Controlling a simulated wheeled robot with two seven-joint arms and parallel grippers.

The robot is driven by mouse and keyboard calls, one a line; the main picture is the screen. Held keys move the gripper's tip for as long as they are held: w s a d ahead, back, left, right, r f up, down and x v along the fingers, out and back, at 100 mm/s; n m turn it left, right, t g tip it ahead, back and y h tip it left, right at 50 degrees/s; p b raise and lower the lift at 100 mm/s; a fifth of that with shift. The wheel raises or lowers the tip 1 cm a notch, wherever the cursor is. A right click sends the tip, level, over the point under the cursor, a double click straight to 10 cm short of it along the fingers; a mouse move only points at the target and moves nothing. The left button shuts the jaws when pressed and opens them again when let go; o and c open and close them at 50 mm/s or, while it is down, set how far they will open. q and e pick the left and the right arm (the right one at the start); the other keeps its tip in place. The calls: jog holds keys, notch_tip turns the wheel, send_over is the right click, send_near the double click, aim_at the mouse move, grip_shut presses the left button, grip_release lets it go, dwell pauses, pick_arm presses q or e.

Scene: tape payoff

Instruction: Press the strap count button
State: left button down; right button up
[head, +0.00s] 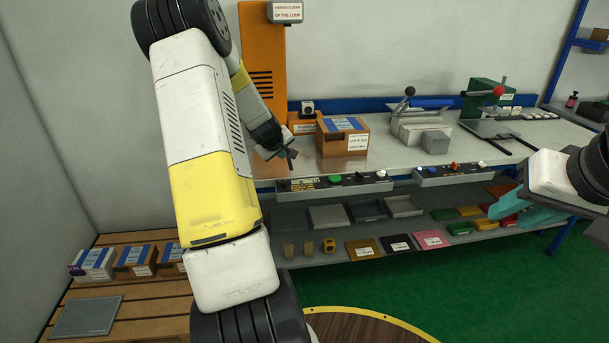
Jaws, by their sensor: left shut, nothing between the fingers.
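A control panel (320,187) runs along the bench's front edge at the left, with a green button (335,178), a dark knob (361,177) and a white button (381,174). A second panel (440,176) to its right has a red button (454,165) and a white button (481,165). Their labels are too small to read, so I cannot tell which is the strap count button. My left gripper (292,155) is shut and empty above the bench's left end, behind the first panel.
A cardboard box (343,137) stands on the bench right of my left gripper. An orange machine column (262,50) rises behind that gripper. A grey press (410,120) stands farther right. Bins and tags fill the lower shelf (330,240).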

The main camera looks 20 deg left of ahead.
aim_at(283, 184)
pick_arm(q)
jog(key=shift+f, duration=3.95)
jog(key=shift+f, duration=0.15)
jog(key=shift+f, duration=0.25)
jog(key=shift+f, duration=0.6)
jog(key=shift+r, duration=1)
jog(key=shift+r, duration=2.55)
jog(key=shift+d, duration=0.1)
